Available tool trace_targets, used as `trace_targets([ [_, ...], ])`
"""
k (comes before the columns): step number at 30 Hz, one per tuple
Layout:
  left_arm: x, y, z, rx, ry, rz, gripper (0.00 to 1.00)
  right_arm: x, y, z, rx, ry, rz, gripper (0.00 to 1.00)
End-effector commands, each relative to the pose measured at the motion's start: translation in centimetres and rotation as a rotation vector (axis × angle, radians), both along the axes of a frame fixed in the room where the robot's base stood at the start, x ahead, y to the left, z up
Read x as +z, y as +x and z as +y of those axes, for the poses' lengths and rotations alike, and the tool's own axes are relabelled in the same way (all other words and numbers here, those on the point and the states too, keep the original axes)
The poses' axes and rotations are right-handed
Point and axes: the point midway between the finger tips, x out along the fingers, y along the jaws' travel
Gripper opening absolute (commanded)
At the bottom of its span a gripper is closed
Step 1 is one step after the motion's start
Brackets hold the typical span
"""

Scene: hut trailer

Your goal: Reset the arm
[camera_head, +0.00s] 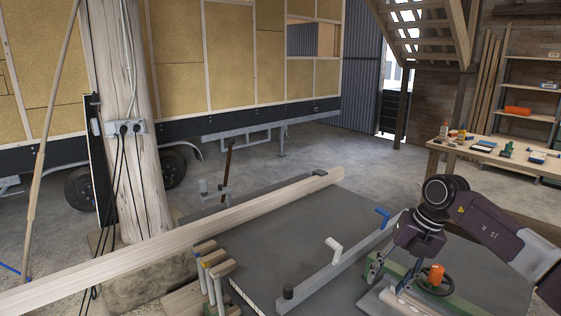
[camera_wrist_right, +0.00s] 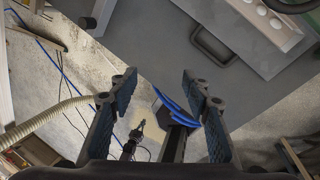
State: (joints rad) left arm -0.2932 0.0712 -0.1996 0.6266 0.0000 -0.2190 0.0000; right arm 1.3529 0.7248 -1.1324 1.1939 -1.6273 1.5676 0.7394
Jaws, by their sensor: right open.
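My right arm (camera_head: 490,235) comes in from the right in the head view and reaches over the dark grey worktable (camera_head: 285,235). Its gripper (camera_head: 388,278) hangs down near the table's front right, beside a green tool with an orange knob (camera_head: 436,274). In the right wrist view the two fingers of the gripper (camera_wrist_right: 158,85) stand well apart with nothing held between them. A blue part (camera_wrist_right: 176,108) shows below and beyond the fingers; whether it touches them cannot be told. My left gripper is not in view.
A long wooden beam (camera_head: 190,236) lies across the worktable's far left side. A grey fence (camera_head: 335,265) with a blue handle (camera_head: 382,217) crosses the table. A wooden bench (camera_head: 500,152) with small items stands at the right. Concrete floor behind the table is open.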

Motion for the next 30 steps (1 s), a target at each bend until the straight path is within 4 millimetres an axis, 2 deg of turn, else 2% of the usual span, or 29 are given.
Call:
trace_targets([
  [5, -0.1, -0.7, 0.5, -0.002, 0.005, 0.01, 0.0, -1.8, -0.1, 8.5, 0.099, 0.206, -0.071, 0.44],
  [8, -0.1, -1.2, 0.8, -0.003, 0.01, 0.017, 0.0, -1.9, -0.9, 15.4, 0.15, 0.4, -0.131, 0.44],
  [9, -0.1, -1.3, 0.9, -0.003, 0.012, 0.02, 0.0, -1.5, -1.4, 18.5, 0.163, 0.498, -0.159, 0.44],
  [12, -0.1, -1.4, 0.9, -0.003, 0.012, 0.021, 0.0, 0.9, -2.9, 25.5, 0.149, 0.77, -0.23, 0.44],
  [15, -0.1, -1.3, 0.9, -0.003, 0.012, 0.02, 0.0, 4.5, -3.9, 29.9, 0.064, 1.032, -0.296, 0.44],
  [16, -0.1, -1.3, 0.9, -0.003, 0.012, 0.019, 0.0, 5.7, -4.1, 30.6, 0.024, 1.107, -0.313, 0.44],
  [19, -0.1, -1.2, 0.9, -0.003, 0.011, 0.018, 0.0, 9.1, -4.1, 31.3, -0.15, 1.33, -0.36, 0.44],
  [21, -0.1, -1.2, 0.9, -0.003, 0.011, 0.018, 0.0, 10.8, -3.6, 30.3, -0.309, 1.461, -0.383, 0.44],
  [23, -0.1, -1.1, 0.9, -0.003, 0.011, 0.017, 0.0, 11.5, -3.0, 28.7, -0.465, 1.55, -0.396, 0.44],
  [26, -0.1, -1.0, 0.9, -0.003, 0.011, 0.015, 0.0, 10.9, -2.0, 24.8, -0.761, 1.647, -0.401, 0.44],
  [29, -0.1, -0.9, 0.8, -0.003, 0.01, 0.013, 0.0, 7.9, -1.8, 20.0, -1.086, 1.671, -0.38, 0.44],
  [30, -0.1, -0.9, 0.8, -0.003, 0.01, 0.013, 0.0, 6.2, -2.0, 18.1, -1.218, 1.661, -0.363, 0.44],
])
